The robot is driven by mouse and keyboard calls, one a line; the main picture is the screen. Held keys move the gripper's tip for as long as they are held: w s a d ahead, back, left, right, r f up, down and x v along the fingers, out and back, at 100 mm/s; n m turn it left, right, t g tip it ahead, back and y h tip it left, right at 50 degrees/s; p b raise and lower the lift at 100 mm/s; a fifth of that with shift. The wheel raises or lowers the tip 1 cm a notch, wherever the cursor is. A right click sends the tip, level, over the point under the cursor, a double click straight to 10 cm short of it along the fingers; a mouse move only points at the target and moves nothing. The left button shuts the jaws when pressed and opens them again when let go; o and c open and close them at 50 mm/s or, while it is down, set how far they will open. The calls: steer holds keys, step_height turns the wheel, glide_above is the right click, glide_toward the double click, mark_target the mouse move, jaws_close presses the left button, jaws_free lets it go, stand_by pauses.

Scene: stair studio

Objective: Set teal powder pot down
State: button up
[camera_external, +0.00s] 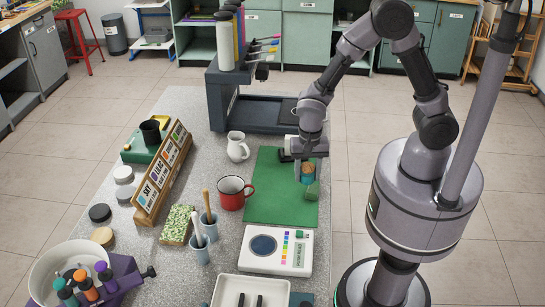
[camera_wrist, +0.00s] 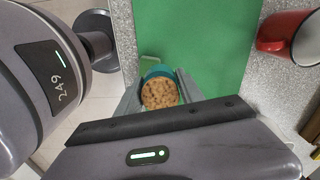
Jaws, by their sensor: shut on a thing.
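The teal powder pot (camera_external: 308,177) is at my gripper's fingers over the right side of the green mat (camera_external: 268,204). In the wrist view the pot (camera_wrist: 155,72) shows a teal rim and a tan, grainy top. My gripper (camera_external: 307,170) is shut on the pot, with a grey finger on each side of it in the wrist view (camera_wrist: 158,92). The pot looks upright. I cannot tell whether its underside touches the mat (camera_wrist: 205,40).
A red mug (camera_external: 232,196) and a white jug (camera_external: 237,148) stand left of the mat. A white scale (camera_external: 262,262) lies in front of it, and a dark dispenser rack (camera_external: 222,100) stands behind. Most of the mat is clear.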

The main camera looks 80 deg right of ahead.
mark_target(293, 211)
steer(key=w+a+r+n+p, duration=0.1)
steer(key=w+a+r+n, duration=0.15)
steer(key=a+n, duration=0.35)
steer(key=shift+m, duration=0.4)
steer(key=f+b, duration=0.1)
steer(key=f, duration=0.2)
steer(key=a+f+b, duration=0.1)
steer(key=f, duration=0.2)
steer(key=w+f+b, duration=0.1)
steer(key=f, duration=0.2)
steer(key=shift+a, duration=0.15)
steer(key=o, duration=1.4)
steer(key=shift+w, duration=0.1)
steer(key=shift+o, duration=0.2)
